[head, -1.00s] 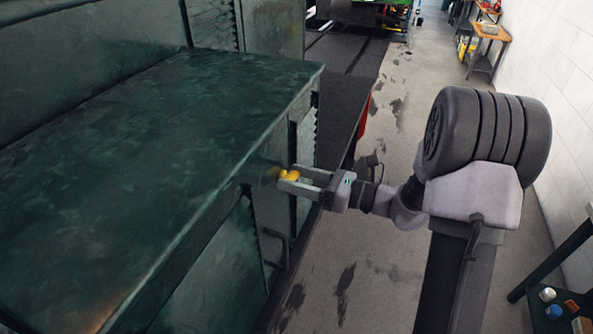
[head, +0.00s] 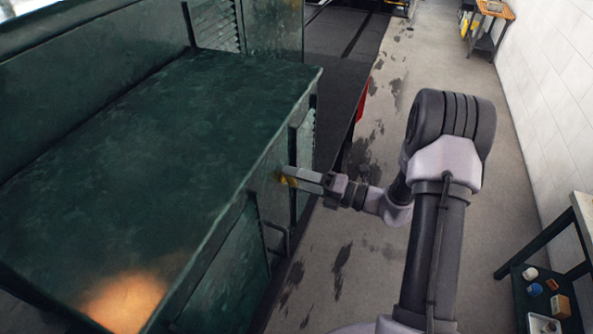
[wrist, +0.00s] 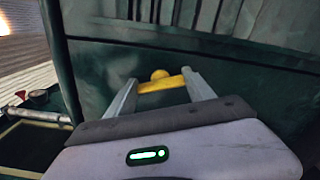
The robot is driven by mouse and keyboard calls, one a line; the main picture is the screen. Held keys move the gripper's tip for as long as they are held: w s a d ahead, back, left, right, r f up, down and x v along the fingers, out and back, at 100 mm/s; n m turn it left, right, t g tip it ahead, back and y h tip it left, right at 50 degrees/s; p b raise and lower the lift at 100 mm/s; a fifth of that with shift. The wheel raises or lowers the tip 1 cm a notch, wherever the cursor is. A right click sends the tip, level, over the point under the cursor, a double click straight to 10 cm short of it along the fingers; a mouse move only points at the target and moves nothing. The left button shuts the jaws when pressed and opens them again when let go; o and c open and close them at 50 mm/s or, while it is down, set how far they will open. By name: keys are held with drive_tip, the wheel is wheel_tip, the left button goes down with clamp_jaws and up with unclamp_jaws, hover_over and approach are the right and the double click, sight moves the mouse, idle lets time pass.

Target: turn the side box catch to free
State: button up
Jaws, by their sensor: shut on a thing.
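The yellow side box catch (head: 286,182) is on the upper side wall of the dark green box (head: 130,150), just below its top edge. In the wrist view the catch (wrist: 161,84) shows as a yellow bar with a round knob, spanning the gap between my fingers. My gripper (head: 290,173) reaches in from the right and is shut on the catch, with a finger at each end of the bar. In the head view the fingers hide part of the catch, and its exact angle on the wall is hard to tell.
A handle (head: 277,238) sticks out from the box side below my gripper. A floor walkway (head: 375,140) runs along the box. A small shelf table (head: 540,270) with items stands at the lower right, and a workbench (head: 489,22) at the back.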

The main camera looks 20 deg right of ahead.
drive_tip(key=shift+m+p, duration=1.25)
drive_tip(key=shift+m, duration=0.85)
drive_tip(key=shift+f, duration=0.1)
drive_tip(key=o, duration=1.4)
drive_tip(key=b+v, duration=0.2)
drive_tip(key=v, duration=1.5)
drive_tip(key=shift+s+d, duration=0.15)
drive_tip(key=shift+b, duration=0.4)
